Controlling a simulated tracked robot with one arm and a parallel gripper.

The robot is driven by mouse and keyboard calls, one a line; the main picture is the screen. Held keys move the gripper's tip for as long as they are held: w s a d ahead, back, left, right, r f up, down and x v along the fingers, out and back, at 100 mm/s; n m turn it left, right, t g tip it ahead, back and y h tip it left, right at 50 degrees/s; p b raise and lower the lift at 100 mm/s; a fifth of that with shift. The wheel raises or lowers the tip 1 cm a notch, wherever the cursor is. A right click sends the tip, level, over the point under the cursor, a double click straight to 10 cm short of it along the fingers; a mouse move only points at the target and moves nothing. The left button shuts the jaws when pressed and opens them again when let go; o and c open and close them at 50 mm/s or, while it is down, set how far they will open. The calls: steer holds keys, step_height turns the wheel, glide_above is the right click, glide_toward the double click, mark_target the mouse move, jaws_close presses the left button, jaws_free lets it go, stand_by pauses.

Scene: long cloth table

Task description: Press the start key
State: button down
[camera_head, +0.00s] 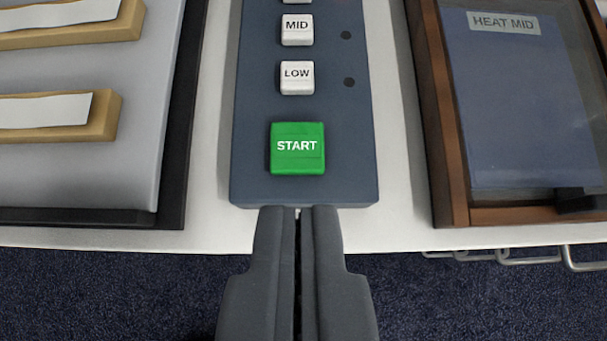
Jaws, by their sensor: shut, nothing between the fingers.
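The green start key (297,160), marked START in white, sits near the front end of a dark blue-grey control panel (345,180) on the table. My gripper (298,212) is shut and empty. Its fingertips show just below the start key in the picture, over the panel's front edge. A gap shows between the fingertips and the key, so they look apart. How high the fingertips are above the panel cannot be told. The key is in full view.
White keys LOW (297,86) and MID (297,38) lie behind the start key. A wood-framed case (449,170) with a HEAT MID label (503,22) stands right. A grey board (140,160) with wooden bars stands left. The white table edge (400,240) runs in front.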

steer(key=b, duration=0.1)
glide_above(299, 131)
steer(key=s, duration=0.3)
step_height(299, 131, down, 7)
steer(key=shift+f, duration=0.1)
step_height(299, 131, down, 2)
steer(key=shift+d, duration=0.1)
steer(key=shift+f+b, duration=0.35)
steer(key=shift+f, duration=0.5)
